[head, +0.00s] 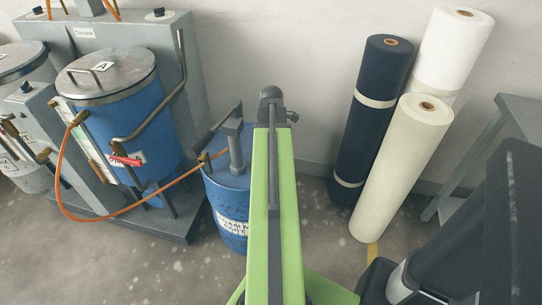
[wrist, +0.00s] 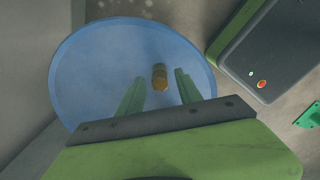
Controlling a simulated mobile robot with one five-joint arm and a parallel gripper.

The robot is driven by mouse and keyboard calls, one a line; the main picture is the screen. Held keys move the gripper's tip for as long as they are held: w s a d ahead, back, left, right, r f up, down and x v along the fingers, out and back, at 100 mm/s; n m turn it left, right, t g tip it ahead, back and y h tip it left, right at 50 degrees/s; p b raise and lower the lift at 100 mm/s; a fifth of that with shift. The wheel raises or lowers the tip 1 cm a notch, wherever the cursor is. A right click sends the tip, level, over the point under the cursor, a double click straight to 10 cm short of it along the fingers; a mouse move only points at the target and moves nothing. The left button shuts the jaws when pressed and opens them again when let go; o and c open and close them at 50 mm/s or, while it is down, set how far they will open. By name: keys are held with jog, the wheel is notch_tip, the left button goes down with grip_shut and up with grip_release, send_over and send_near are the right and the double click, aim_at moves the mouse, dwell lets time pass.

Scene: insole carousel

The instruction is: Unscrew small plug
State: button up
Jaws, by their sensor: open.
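In the wrist view a small brass-coloured plug (wrist: 160,82) stands near the middle of a round blue top (wrist: 95,70). My gripper (wrist: 159,75) is open, with one green finger on each side of the plug in the picture. A gap shows between the plug and each finger. I cannot tell how far the fingertips are above the blue top. In the head view my green arm hides the gripper and the plug. A blue drum (head: 232,225) with a grey pump (head: 237,148) stands beside the arm; I cannot tell whether it bears the plug.
A blue vat (head: 150,115) with a steel lid and an orange hose (head: 63,190) stand at left. Several fabric rolls (head: 400,165) lean on the wall at right. A grey table (head: 520,112) is at far right. The wrist view shows a dark grey box (wrist: 275,45) beside the blue top.

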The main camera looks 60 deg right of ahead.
jog(key=m, duration=1.8)
jog(key=shift+a, duration=0.1)
jog(key=m, duration=0.6)
grip_shut()
